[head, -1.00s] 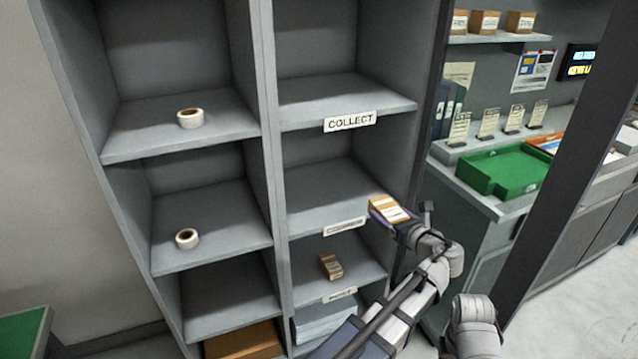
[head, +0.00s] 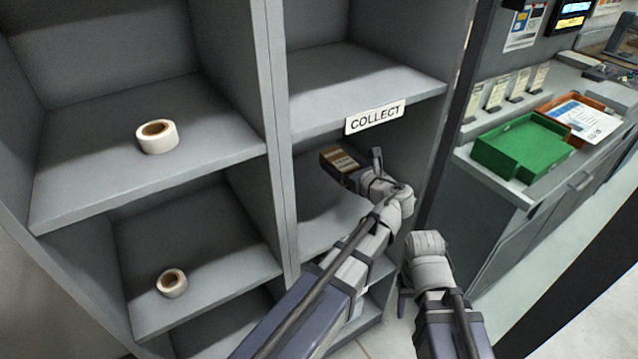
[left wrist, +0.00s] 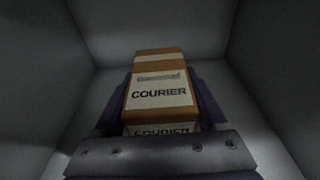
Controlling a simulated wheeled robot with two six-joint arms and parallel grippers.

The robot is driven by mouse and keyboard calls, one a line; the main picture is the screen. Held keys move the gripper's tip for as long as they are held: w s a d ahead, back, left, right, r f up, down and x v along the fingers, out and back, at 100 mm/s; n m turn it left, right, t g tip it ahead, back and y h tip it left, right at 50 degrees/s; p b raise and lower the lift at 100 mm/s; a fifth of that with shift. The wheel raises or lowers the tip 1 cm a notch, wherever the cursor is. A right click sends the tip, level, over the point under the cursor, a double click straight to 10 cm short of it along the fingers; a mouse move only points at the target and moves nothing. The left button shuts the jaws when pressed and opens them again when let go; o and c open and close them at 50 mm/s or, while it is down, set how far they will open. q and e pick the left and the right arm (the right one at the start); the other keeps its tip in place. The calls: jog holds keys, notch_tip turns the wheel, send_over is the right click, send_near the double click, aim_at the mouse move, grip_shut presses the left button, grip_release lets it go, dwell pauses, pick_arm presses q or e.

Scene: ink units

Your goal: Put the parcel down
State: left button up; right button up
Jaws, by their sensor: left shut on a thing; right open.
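The parcel is a small brown box (head: 339,160) with a white label. In the left wrist view its label reads COURIER (left wrist: 158,92). My left gripper (head: 350,173) is shut on the parcel and holds it inside the right-hand compartment just below the COLLECT sign (head: 374,118). In the left wrist view the fingers lie on both sides of it, with grey walls around. I cannot tell whether the parcel touches the shelf floor (head: 318,220). My right gripper (head: 404,300) shows only as a dark part beside its wrist, low in the head view; its fingers are mostly hidden.
A grey shelf unit has a middle divider (head: 277,150). White tape rolls stand on the left shelves, one higher (head: 157,137) and one lower (head: 172,283). A counter at right holds a green tray (head: 522,147). The shelf above the COLLECT sign is empty.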

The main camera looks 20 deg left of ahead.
aim_at(340, 202)
pick_arm(q)
jog(key=shift+s+d+f+b, duration=0.2)
jog(key=shift+d+f+b, duration=0.1)
jog(key=shift+d, duration=0.1)
notch_tip(340, 202, down, 10)
jog(key=b, duration=1)
jog(key=shift+f, duration=0.1)
jog(key=o, duration=1.5)
